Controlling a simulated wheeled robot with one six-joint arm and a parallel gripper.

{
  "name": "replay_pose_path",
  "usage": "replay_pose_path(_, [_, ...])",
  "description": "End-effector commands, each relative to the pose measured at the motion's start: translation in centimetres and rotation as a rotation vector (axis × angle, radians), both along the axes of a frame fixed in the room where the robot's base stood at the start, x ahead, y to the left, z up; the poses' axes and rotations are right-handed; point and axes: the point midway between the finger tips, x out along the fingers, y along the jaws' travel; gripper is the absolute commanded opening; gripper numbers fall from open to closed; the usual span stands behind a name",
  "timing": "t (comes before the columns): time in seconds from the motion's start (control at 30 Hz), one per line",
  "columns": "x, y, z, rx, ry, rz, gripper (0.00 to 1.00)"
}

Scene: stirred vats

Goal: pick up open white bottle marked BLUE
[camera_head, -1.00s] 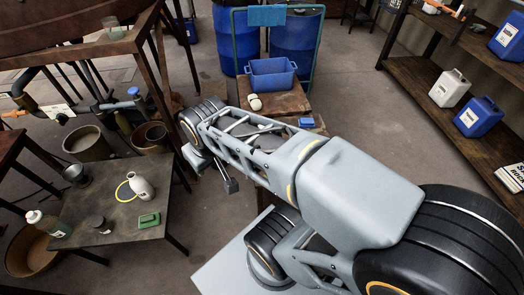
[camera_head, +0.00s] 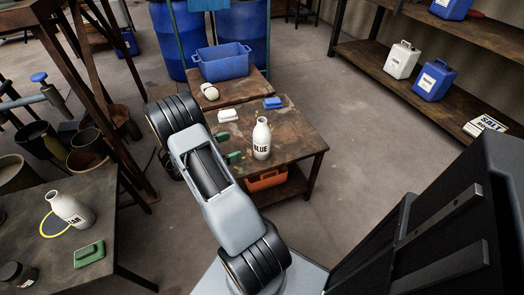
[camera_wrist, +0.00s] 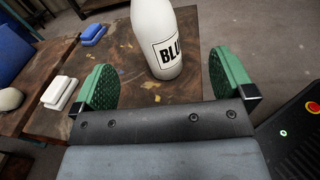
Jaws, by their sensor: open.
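The white bottle marked BLUE (camera_head: 261,138) stands upright on the wooden table in the head view. In the wrist view the bottle (camera_wrist: 158,38) is close, between and just beyond the two green finger pads, its top cut off by the frame edge. My gripper (camera_wrist: 163,82) is open, with a pad on each side and clear space between each pad and the bottle. In the head view my gripper (camera_head: 234,157) is mostly hidden by my arm; green pad parts show left of the bottle.
On the same table (camera_head: 295,133) lie a blue block (camera_head: 272,103) and a white block (camera_head: 228,115). A blue bin (camera_head: 223,62) stands behind. An orange container (camera_head: 267,180) sits below. Floor at right is clear.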

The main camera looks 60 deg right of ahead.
Motion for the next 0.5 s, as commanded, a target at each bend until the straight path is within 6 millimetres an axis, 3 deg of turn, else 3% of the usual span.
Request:
replay_pose_path(0.03, [0.0,-0.4,-1.4,-0.009,0.028,0.010,1.00])
replay_pose_path(0.13, [-0.1,-1.3,-2.3,-0.023,0.063,0.025,1.00])
replay_pose_path(0.5, [-2.7,-7.0,-2.6,-0.029,0.076,0.032,1.00])
